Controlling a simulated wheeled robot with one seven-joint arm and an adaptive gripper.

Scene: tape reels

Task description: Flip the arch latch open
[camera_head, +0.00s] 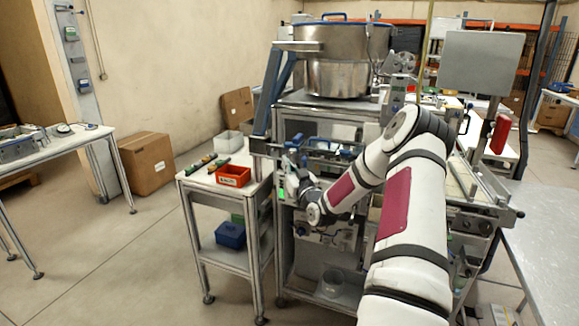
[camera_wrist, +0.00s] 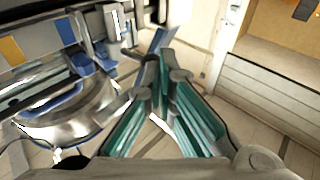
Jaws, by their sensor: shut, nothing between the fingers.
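My gripper (camera_wrist: 163,70) shows in the wrist view with its two teal-padded fingers meeting at the tips, shut and empty. In the head view my gripper (camera_head: 290,166) is at the left front of the machine frame (camera_head: 283,228), partly hidden by my own wrist. I cannot make out the arch latch for certain in either view. A white and metal fitting (camera_wrist: 117,22) lies beyond and left of the fingertips in the wrist view; whether it belongs to the latch I cannot tell.
A steel bowl (camera_head: 336,75) stands on top of the machine; it also shows in the wrist view (camera_wrist: 65,122). A side table (camera_head: 205,176) with a red bin (camera_head: 233,176) stands close left of my gripper. Blue-handled parts (camera_head: 330,148) lie right of it.

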